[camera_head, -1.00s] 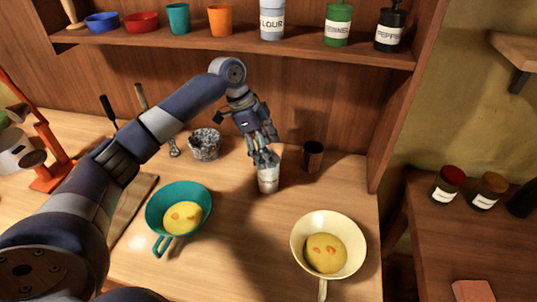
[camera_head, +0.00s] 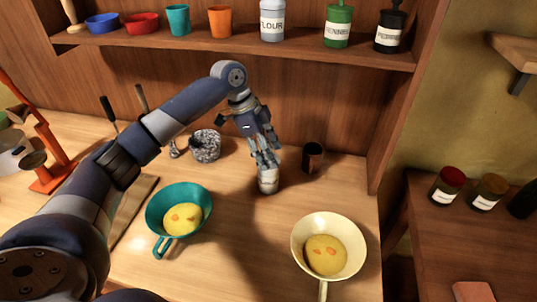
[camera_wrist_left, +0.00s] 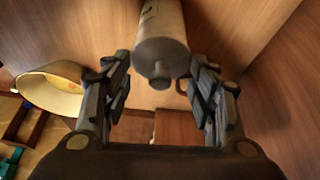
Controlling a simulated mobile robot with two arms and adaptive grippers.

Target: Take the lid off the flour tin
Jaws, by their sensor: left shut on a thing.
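A white tin labelled FLOUR (camera_head: 272,22) stands upright on the shelf, its top cut off by the picture's edge. A second pale tin (camera_head: 268,183) is on the counter under my left gripper (camera_head: 267,164). In the left wrist view this tin (camera_wrist_left: 161,35) is a grey cylinder with a small round knob on its near end, and its label cannot be read. My left gripper points down and is shut on the pale tin's upper end, which the fingers partly hide. Whether the lid is apart from the body cannot be told. My right gripper is not in view.
A teal pan (camera_head: 154,214) and a cream pan (camera_head: 300,238) with yellow food stand in front of the pale tin. A dark brown mug (camera_head: 313,158) is close on its right, a speckled pot (camera_head: 205,146) on its left. The shelf (camera_head: 230,44) holds several bowls, cups and tins.

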